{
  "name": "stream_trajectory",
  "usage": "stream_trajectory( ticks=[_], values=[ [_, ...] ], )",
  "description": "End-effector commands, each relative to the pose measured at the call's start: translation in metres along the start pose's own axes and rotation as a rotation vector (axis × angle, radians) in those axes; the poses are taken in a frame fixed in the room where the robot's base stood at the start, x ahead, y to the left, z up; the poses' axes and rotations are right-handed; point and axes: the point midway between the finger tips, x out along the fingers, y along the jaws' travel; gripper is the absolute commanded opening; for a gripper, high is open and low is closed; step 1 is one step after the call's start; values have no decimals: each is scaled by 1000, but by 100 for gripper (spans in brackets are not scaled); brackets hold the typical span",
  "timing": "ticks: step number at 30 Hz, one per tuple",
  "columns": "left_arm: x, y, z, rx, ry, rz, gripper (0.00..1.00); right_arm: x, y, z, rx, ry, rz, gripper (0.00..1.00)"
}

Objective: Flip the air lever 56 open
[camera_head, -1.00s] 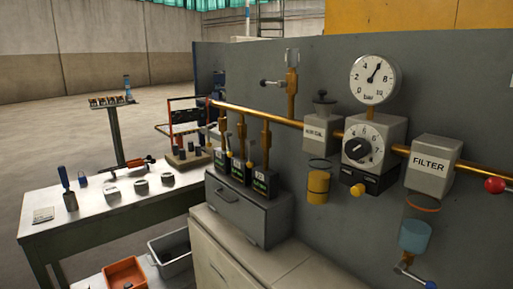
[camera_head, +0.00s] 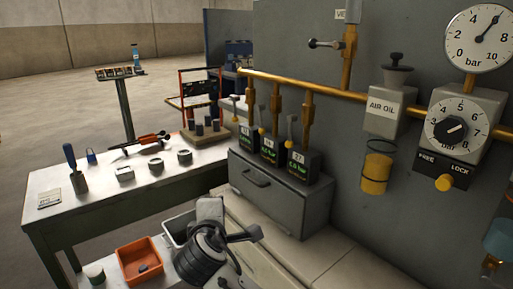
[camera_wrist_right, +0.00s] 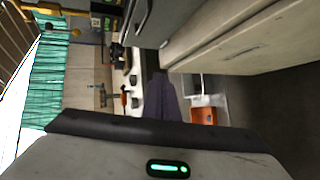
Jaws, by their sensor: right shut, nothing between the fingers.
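Three small dark valve units stand in a row on the grey drawer box, each with a lever and a pipe up to the brass line. The middle unit (camera_head: 269,149), with its lever (camera_head: 262,119), sits between the left unit (camera_head: 246,138) and the right unit (camera_head: 298,164). The right label seems to read 57; the middle number is too small to read surely. The levers stand roughly upright. My right gripper (camera_head: 247,235) is low in front of the drawer box, below and apart from the levers, shut and empty. My left gripper is out of view.
The grey drawer box (camera_head: 253,186) stands on a pale cabinet (camera_head: 315,255).

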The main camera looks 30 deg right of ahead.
Motion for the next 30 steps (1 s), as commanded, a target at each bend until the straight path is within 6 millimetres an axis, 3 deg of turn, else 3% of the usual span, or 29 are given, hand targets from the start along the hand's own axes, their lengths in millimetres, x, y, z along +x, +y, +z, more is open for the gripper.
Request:
stream_trajectory(
  ticks=[1,3,6,9,13,17,30],
  values=[
    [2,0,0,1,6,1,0,-8,44,4,-27,-64,68,0],
    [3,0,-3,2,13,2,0,-21,89,16,-60,-155,126,0],
    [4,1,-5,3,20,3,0,-43,135,32,-78,-263,180,0],
    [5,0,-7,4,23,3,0,-59,161,43,-82,-333,205,0],
    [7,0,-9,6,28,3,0,-66,174,50,-82,-374,215,0],
    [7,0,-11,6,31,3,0,-55,178,57,-84,-381,216,0],
    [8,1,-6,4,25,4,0,27,198,88,-82,-378,215,0]
  ],
)
